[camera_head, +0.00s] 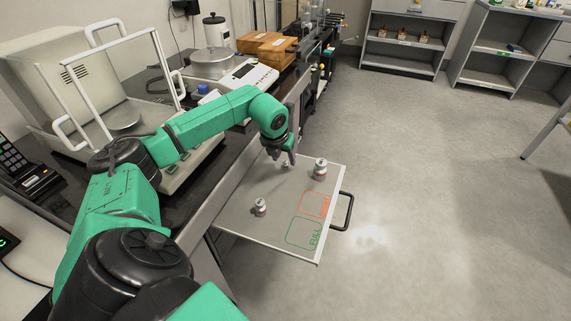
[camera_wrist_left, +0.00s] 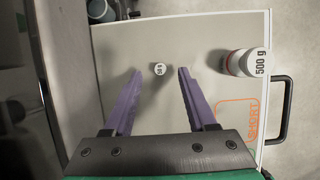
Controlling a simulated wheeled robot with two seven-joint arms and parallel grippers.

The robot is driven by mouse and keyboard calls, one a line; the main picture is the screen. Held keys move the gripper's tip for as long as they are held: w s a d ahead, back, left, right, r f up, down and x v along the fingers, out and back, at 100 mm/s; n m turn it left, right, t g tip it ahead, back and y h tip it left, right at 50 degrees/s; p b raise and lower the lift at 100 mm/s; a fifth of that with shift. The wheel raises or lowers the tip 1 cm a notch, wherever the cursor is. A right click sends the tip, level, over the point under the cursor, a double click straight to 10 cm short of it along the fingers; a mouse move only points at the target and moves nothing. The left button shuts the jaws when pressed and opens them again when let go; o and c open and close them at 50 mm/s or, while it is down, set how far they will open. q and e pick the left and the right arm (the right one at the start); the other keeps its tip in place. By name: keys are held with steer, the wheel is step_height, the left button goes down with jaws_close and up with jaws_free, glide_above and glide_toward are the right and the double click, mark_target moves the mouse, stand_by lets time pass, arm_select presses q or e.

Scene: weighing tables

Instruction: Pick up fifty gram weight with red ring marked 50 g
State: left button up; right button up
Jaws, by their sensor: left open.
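The small weight (camera_wrist_left: 159,69) shows a white top that appears to read 50 g, upright on the pull-out board (camera_wrist_left: 160,35). In the head view this small weight (camera_head: 285,165) is partly hidden by my left gripper (camera_head: 281,157). In the left wrist view my left gripper (camera_wrist_left: 160,70) is open, with its two purple fingers apart and the small weight framed between their tips, apparently untouched. I cannot make out a red ring on it. My right gripper is not in view.
A larger weight marked 500 g (camera_wrist_left: 240,62) stands to the right; it also shows in the head view (camera_head: 320,168). Another weight (camera_head: 260,206) stands nearer on the board. The board has SHORT (camera_head: 315,204) and FULL (camera_head: 304,233) outlines and a black handle (camera_head: 346,212).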

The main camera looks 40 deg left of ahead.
mark_target(285, 165)
arm_select(q)
steer(key=x, duration=0.2)
steer(key=shift+w+a+f, duration=0.1)
steer(key=shift+w+f, duration=0.1)
steer(key=shift+f, duration=0.15)
steer(key=shift+r, duration=0.1)
jaws_close()
